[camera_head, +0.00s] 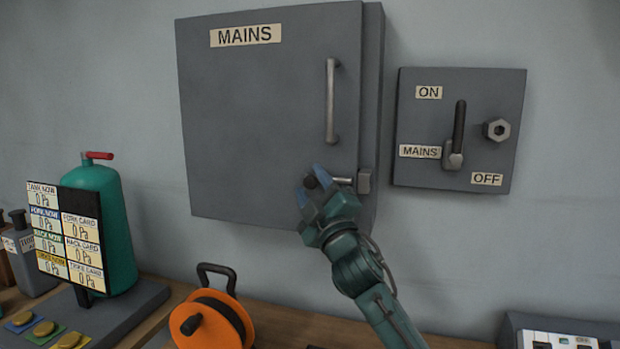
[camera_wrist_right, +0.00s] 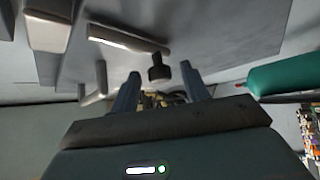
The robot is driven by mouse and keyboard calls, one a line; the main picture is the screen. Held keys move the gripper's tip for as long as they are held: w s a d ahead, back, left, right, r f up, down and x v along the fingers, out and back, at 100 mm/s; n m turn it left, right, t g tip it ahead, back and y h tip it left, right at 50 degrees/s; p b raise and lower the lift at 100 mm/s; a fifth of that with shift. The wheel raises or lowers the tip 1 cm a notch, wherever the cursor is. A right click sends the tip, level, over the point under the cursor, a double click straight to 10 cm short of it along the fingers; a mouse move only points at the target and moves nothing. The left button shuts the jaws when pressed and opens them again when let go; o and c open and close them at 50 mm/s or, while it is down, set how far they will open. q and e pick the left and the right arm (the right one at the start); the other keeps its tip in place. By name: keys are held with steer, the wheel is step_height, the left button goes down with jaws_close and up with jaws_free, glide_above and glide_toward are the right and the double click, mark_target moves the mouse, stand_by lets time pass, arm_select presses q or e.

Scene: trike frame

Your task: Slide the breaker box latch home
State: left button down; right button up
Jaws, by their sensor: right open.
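The grey breaker box (camera_head: 255,110) is on the wall with a "MAINS" label and an upright bar handle (camera_head: 332,100) on its door. The latch is a pale bar (camera_head: 343,181) with a dark knob (camera_head: 311,182) at its left end, low on the door. A grey bracket (camera_head: 364,181) is at the door's right edge; whether the bar enters it I cannot tell. My right gripper (camera_head: 309,192) is open, its blue fingers around or just in front of the knob. In the right wrist view the knob (camera_wrist_right: 159,71) shows between the fingertips (camera_wrist_right: 160,80). My left gripper is out of view.
A switch panel (camera_head: 459,130) with a lever and nut is right of the box. A green cylinder (camera_head: 110,220) with a pressure board stands left. An orange cable reel (camera_head: 210,320) sits on the bench below. The wall between bench and panel is clear.

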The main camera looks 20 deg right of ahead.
steer(key=shift+w+a+r, duration=0.1)
steer(key=shift+w+r, duration=0.25)
steer(key=shift+w, duration=0.3)
steer(key=shift+c, duration=0.3)
jaws_close()
